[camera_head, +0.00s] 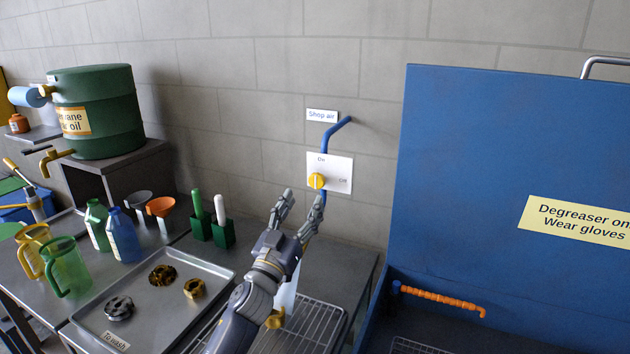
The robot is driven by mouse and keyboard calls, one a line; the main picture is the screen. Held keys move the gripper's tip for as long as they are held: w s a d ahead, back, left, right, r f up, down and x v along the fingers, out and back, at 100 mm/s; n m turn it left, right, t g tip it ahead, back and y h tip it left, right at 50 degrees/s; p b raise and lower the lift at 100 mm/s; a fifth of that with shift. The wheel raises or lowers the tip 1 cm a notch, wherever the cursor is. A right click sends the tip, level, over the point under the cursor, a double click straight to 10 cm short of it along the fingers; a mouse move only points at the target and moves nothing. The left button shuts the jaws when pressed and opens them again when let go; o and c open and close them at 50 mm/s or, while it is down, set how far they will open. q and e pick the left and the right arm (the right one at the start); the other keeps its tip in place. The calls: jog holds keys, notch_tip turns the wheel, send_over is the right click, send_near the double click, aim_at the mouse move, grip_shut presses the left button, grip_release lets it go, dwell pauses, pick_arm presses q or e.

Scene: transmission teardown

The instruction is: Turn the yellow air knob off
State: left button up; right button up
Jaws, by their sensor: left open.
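The yellow air knob (317,181) sits on a white plate (340,172) on the block wall. The plate reads "On" at the top and "Off" at the right. The knob's grip looks roughly upright, towards "On". A blue pipe (336,132) runs above it, below a "Shop air" label (322,115). My left gripper (296,208) is open, its fingers apart and pointing up, just below and left of the knob. It appears empty and apart from the knob. My right gripper is not in view.
A metal tray (150,333) marked "To wash" holds gears at the lower left. Green brush holders (222,234) stand left of my gripper. A wire rack (318,318) lies below. A large blue degreaser lid (470,170) rises on the right. Jugs (68,268) and a green drum (105,110) stand left.

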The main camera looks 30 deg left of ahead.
aim_at(315, 182)
pick_arm(q)
jog(key=x, duration=0.3)
jog(key=shift+w+a+p, duration=0.1)
jog(key=shift+w+p, duration=0.2)
jog(key=shift+w, duration=0.05)
jog(key=x, duration=0.3)
jog(key=shift+w, duration=0.35)
jog(key=shift+w+r, duration=0.1)
jog(key=shift+w, duration=0.05)
jog(key=c, duration=0.8)
jog(key=shift+c, duration=1.2)
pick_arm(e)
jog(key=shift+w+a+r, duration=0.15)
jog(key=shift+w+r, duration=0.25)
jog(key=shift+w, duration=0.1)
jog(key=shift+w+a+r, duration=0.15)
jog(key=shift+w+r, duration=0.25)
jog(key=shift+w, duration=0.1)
